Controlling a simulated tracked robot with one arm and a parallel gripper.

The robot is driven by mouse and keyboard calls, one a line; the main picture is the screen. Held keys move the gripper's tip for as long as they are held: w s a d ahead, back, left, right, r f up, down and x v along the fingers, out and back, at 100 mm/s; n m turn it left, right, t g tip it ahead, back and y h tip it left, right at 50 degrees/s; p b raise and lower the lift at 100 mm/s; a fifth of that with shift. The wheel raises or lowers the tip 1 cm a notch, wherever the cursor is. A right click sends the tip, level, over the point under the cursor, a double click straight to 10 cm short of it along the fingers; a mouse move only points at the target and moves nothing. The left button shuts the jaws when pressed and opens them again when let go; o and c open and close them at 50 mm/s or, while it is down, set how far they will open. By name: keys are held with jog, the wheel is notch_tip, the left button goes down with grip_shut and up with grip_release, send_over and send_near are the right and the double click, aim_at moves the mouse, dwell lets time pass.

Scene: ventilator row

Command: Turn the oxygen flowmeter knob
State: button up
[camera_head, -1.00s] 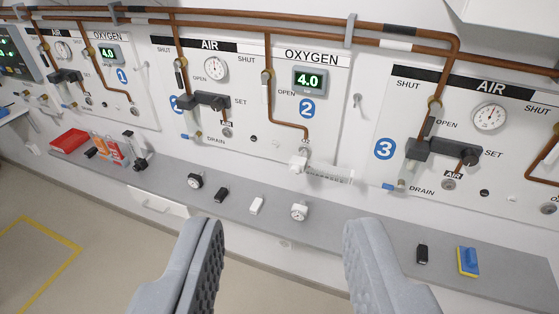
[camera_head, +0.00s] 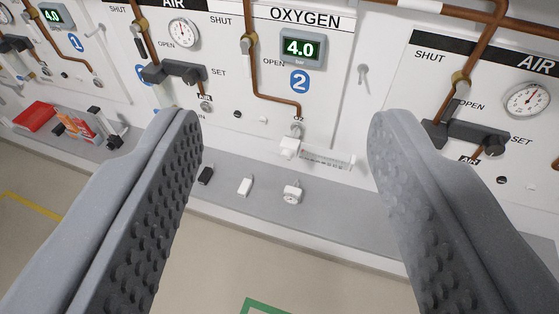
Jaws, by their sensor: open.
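The oxygen flowmeter (camera_head: 326,158) is on the wall under the OXYGEN panel numbered 2, just below the end of a copper pipe. Its clear graduated tube lies nearly sideways, pointing right. A white block-shaped part (camera_head: 290,146) at its left end looks like the knob, but it is too small to be sure. My gripper (camera_head: 284,125) is open and empty. Its two grey studded fingers stand wide apart, one on each side of the flowmeter in the picture. Neither finger appears to touch it.
A grey shelf (camera_head: 335,226) runs below the panels, holding a white gauge (camera_head: 292,193), a white block (camera_head: 245,187) and a black block (camera_head: 206,176). A red tray (camera_head: 35,116) lies at left. Dark AIR valve units (camera_head: 175,73) stick out at left and at right (camera_head: 465,136).

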aim_at(284, 159)
jog(key=w+a+f+b, duration=0.2)
jog(key=w+a+f, duration=0.3)
jog(key=w+f, duration=0.55)
jog(key=w+a+f+b, duration=0.1)
jog(key=w+a+f, duration=0.3)
jog(key=w+f, duration=0.7)
jog(key=w+d+f+m+t+h+b, duration=0.1)
jog(key=d+f+h+b, duration=0.15)
jog(key=f, duration=1.05)
jog(key=w+d+f+m+h+b, duration=0.15)
jog(key=f+h, duration=0.25)
jog(key=f, duration=1)
jog(key=shift+n, duration=0.35)
jog(key=x, duration=1.1)
jog(key=shift+w+r+p, duration=0.1)
jog(key=shift+w+p, duration=0.15)
jog(key=shift+p, duration=0.05)
jog(key=shift+r+x, duration=0.2)
jog(key=shift+x, duration=0.7)
jog(key=c, duration=1)
